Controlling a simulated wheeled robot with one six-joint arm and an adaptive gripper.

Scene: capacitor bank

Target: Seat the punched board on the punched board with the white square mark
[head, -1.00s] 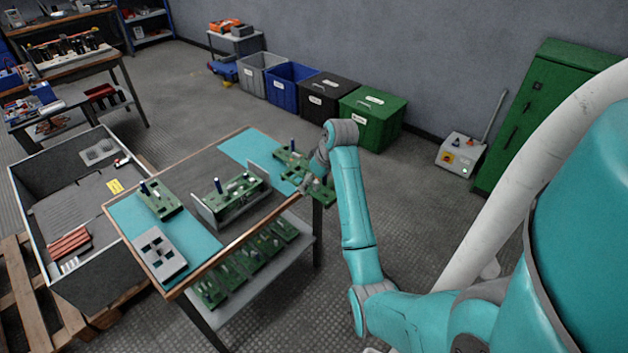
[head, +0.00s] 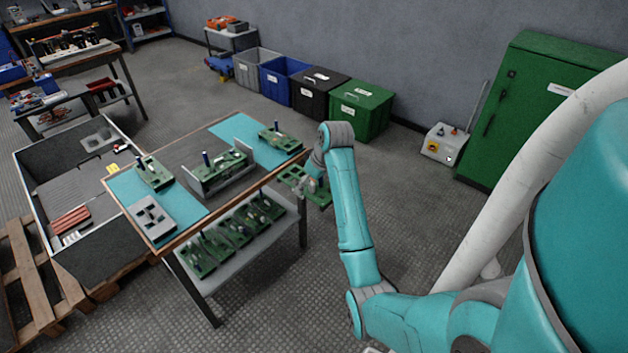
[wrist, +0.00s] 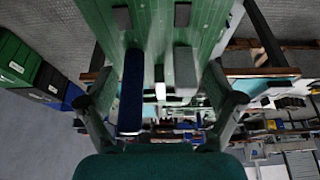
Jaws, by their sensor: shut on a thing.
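My gripper (head: 314,183) is shut on a green punched board (head: 303,186), held in the air off the table's right front edge. In the wrist view the held board (wrist: 160,30) fills the top, with a dark blue post and grey blocks on it, between my fingers (wrist: 163,95). On the table, one green board (head: 154,176) stands on the left mat, one (head: 218,172) in a grey cradle at the middle, and one (head: 281,139) on the right mat. Each carries a dark blue post. The white square mark is too small to tell on any of them.
A grey plate with square holes (head: 152,219) lies at the table's front left. Several more green boards lie on the lower shelf (head: 258,247). A large grey bin (head: 110,262) stands left of the table.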

